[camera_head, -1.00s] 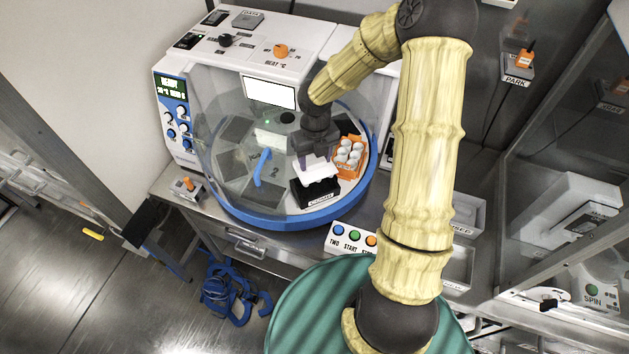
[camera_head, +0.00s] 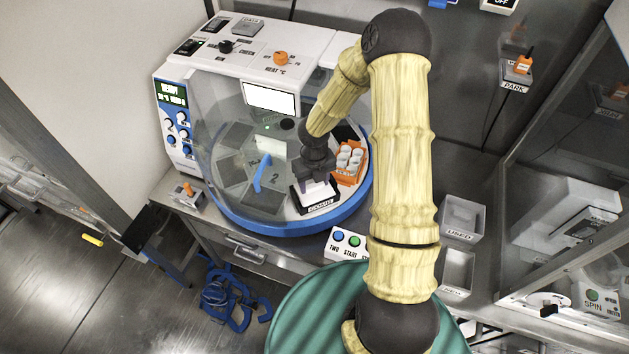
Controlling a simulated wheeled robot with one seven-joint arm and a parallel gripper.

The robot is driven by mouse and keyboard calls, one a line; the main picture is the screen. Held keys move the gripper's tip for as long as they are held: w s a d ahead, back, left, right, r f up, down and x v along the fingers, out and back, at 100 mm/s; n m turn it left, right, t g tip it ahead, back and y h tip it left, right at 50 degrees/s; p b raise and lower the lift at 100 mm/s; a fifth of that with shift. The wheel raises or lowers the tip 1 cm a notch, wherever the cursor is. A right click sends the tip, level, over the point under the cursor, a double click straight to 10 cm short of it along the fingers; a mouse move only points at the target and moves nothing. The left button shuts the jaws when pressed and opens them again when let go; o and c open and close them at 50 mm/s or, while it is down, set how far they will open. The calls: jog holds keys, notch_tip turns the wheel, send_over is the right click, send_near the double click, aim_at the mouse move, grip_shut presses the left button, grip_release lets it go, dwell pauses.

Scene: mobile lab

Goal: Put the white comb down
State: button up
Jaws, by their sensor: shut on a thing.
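The white comb (camera_head: 314,196) is inside the machine with the round blue-rimmed turntable (camera_head: 284,226). My gripper (camera_head: 313,181) points down and is shut on the comb, partly covering it. The comb is at the black labelled holder (camera_head: 321,208) on the turntable's front right. Whether it is fully seated there cannot be told at this size.
An orange rack (camera_head: 347,176) with several white-capped vials stands close to the right of the holder. A clear curved cover and a blue handle (camera_head: 259,172) are to the left. Grey trays (camera_head: 461,217) and a button box (camera_head: 346,241) are at the front right.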

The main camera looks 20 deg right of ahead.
jog(key=o, duration=1.3)
jog(key=shift+f, duration=0.1)
jog(key=shift+d, duration=0.1)
notch_tip(320, 180, up, 12)
jog(key=shift+w+r, duration=0.1)
jog(key=shift+r, duration=0.05)
